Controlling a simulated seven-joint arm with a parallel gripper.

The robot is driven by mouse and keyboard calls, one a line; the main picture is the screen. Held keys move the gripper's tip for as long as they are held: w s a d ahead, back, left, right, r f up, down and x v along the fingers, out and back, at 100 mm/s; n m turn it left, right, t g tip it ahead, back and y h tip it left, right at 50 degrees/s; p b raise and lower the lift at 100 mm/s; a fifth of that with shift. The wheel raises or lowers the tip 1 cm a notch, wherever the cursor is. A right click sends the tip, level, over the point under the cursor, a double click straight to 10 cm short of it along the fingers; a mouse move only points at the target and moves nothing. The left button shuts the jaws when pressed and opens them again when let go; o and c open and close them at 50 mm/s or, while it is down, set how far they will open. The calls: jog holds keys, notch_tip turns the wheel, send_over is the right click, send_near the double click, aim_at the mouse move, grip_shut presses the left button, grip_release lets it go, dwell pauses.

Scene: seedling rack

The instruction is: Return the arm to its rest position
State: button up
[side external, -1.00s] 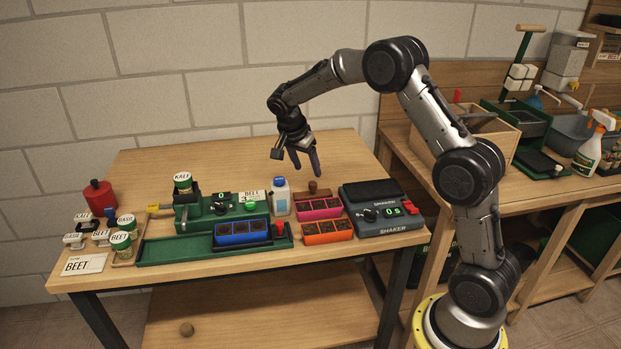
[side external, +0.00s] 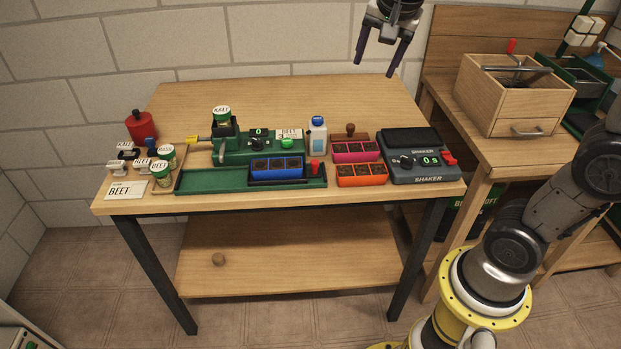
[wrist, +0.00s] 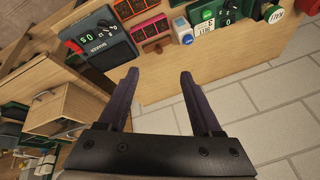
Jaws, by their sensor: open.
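My gripper (side external: 382,56) is at the top of the side external view, raised above and behind the bench's back right corner. Its two dark fingers are apart with nothing between them. In the wrist view the open fingers (wrist: 158,100) show over the bench edge and the wall. My lower arm stands on its yellow base at the bottom right of the side external view; the links between it and the gripper are out of frame.
On the wooden bench (side external: 290,97) stand a green seeder (side external: 262,150), a blue tray (side external: 276,168), pink (side external: 355,150) and orange trays (side external: 361,175), a white bottle (side external: 317,140) and a grey shaker (side external: 425,165). A wooden box (side external: 515,100) sits on the right-hand bench. The bench's back is bare.

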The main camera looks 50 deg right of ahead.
jog(key=s+a+f+n+y, duration=0.1)
jog(key=s+a+f+n, duration=0.1)
jog(key=s+f+n, duration=0.1)
jog(key=s+a+f+n+t+y, duration=0.1)
jog(key=s+a+f+n, duration=0.2)
jog(key=s+n, duration=0.3)
jog(key=s+a+f+n+y, duration=0.1)
jog(key=s+a+f+n, duration=0.1)
jog(key=s+n, duration=0.3)
jog(key=s+a, duration=0.1)
jog(key=s, duration=0.2)
jog(key=shift+s+f, duration=0.2)
jog(key=shift+f, duration=0.2)
